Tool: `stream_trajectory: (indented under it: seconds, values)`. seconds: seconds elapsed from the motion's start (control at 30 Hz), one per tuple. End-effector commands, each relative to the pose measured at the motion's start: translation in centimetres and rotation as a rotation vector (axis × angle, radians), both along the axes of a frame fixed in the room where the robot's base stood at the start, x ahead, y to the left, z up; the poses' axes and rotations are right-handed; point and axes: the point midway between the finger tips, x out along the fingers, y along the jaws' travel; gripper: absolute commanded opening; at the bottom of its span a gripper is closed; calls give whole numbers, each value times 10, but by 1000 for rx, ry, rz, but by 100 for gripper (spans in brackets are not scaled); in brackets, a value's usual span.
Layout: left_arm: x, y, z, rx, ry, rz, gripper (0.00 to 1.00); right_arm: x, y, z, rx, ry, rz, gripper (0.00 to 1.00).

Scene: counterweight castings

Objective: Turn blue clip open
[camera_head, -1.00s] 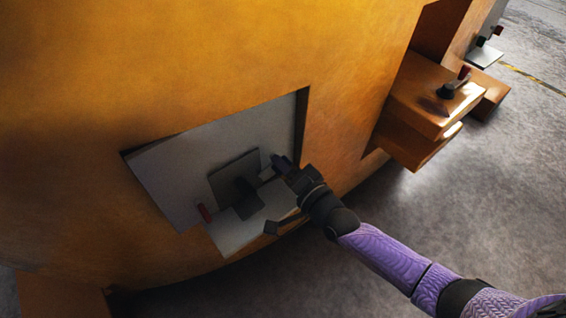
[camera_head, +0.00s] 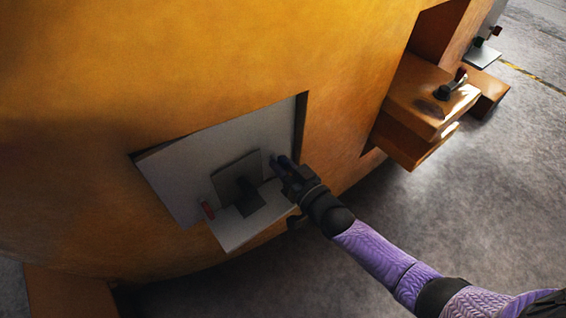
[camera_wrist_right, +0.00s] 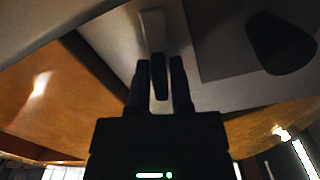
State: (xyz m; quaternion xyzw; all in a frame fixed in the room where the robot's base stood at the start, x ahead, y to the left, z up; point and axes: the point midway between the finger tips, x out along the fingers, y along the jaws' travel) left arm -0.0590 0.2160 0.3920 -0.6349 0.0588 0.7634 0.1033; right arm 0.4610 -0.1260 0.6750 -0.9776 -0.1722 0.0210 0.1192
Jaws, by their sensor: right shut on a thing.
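The blue clip (camera_wrist_right: 158,78) looks nearly black in the right wrist view, a narrow grip between my two fingers with a pale grey piece beyond it. My right gripper (camera_wrist_right: 160,84) is shut on this grip. In the head view my right gripper (camera_head: 281,166) is at the right side of a grey panel (camera_head: 180,170) set in a recess of the orange casting. There the clip is mostly hidden by the fingers and shadow. Whether it is turned cannot be told. My left gripper is not in view.
A dark square plate with a thick knob (camera_head: 249,201) stands beside the gripper. A red clip (camera_head: 208,210) is at the panel's lower left. An orange block (camera_head: 430,95) with a red-tipped handle juts out at right. Grey floor lies below.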

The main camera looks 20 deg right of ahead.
Motion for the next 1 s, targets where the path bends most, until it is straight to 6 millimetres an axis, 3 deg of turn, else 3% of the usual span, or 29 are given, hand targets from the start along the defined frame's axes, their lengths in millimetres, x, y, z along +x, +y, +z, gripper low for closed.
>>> stream_trajectory:
  seconds: [0.4, 1.0]
  values:
    - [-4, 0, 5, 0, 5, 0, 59, 0, 0, -1, -201, -71, 0, 0]
    - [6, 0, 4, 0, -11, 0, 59, 0, 0, -1, -245, -86, 0, 0]
